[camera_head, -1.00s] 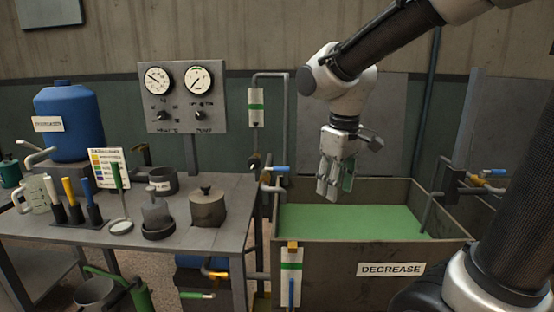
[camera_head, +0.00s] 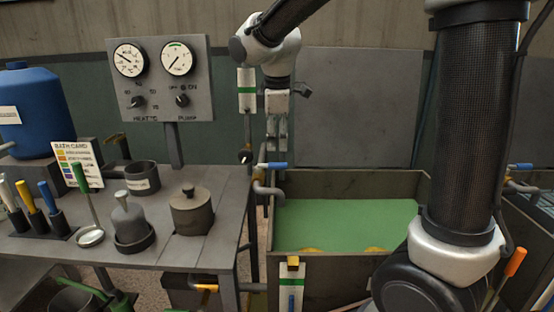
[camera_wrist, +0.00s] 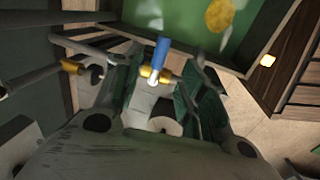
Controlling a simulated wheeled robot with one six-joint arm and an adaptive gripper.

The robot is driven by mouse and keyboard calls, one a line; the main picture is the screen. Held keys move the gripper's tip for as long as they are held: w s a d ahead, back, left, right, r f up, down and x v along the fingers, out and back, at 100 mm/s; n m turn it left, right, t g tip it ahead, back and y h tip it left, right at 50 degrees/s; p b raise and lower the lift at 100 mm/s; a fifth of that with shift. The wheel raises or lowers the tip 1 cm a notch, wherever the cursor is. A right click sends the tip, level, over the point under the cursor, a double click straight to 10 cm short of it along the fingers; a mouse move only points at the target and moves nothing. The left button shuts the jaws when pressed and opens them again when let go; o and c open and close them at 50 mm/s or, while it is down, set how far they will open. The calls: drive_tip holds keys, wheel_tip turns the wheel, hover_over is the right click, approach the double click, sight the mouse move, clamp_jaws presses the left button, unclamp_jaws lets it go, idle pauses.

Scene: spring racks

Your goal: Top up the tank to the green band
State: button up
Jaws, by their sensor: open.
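The tank (camera_head: 345,183) is an open grey box with green liquid (camera_head: 345,222) inside. A white gauge plate (camera_head: 285,298) with a green band (camera_head: 291,282) is on its front; a blue strip shows below the band. A blue-handled tap (camera_head: 272,165) is on the pipe at the tank's back left corner. My gripper (camera_head: 277,148) is open, pointing down, just above the tap in the head view. In the wrist view a blue handle (camera_wrist: 161,52) with a brass collar (camera_wrist: 155,75) appears between the fingers. I cannot tell whether they touch it.
A bench (camera_head: 190,255) at left holds a lidded pot (camera_head: 191,215), tools and a blue drum (camera_head: 30,110). A gauge panel (camera_head: 160,75) stands behind it. Another blue-handled tap (camera_head: 521,167) is at right. Yellow patches (camera_head: 375,249) show at the liquid's front edge.

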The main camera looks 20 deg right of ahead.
sight(278, 163)
drive_tip(key=f, duration=0.2)
drive_tip(key=w+f, duration=0.1)
drive_tip(key=f, duration=0.4)
drive_tip(key=shift+w+d+f, duration=0.2)
drive_tip(key=shift+d+f, duration=0.05)
drive_tip(key=shift+f, duration=0.1)
drive_tip(key=shift+c, duration=0.5)
clamp_jaws()
